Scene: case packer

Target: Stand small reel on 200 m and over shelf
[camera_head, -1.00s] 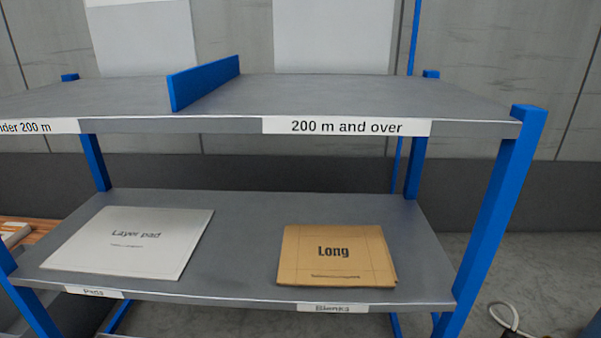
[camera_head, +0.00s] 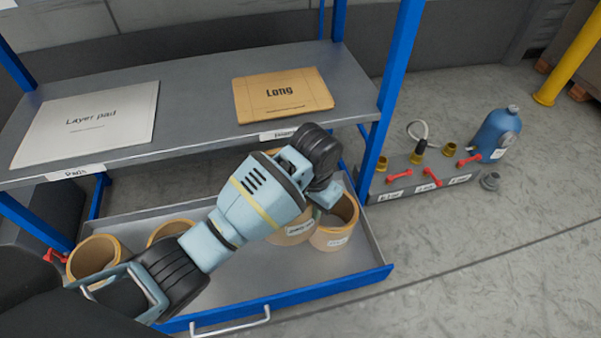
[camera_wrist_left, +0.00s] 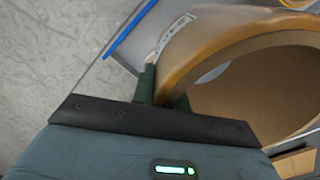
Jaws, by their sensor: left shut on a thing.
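An open-topped tan reel (camera_head: 338,236) with a white label stands at the right end of the open drawer. My left gripper (camera_head: 328,197) reaches down to this reel, with its fingers partly hidden. In the left wrist view the jaws (camera_wrist_left: 165,90) are shut on the rim wall of the reel (camera_wrist_left: 225,45), one finger on each side. The reel is still down in the drawer. The top shelf with the 200 m and over label is out of view now. My right gripper is not in view.
The drawer (camera_head: 240,292) holds other tan reels (camera_head: 95,262), partly behind my arm. Above it, a shelf (camera_head: 190,92) carries a layer pad (camera_head: 88,122) and a Long blank (camera_head: 283,95). A blue bottle (camera_head: 497,135) and a grey rack (camera_head: 420,180) stand on the floor at right.

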